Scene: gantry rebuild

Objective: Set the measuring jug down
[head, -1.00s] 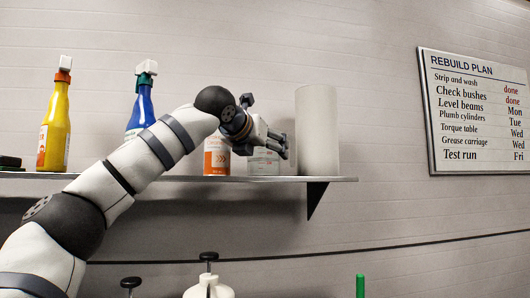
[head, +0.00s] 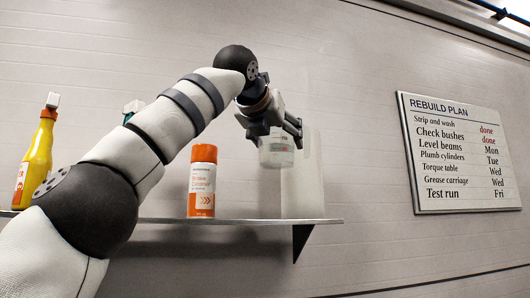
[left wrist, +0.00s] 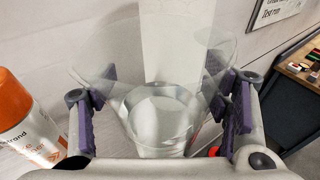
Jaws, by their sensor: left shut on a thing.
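The clear measuring jug (head: 277,154) hangs from my left gripper (head: 284,126), in the air above the wall shelf (head: 240,221) with a gap below it. In the left wrist view the see-through jug (left wrist: 160,112) sits between the two purple-padded fingers, which are shut on it. Its round base shows, and its rim is wide and faint. In the head view the gripper hides the upper part of the jug. My right gripper is in neither view.
An orange-and-white spray can (head: 202,182) stands to the left. A yellow bottle (head: 36,160) is farther left. Shelf between can and cylinder looks clear. A sign (head: 460,150) hangs right.

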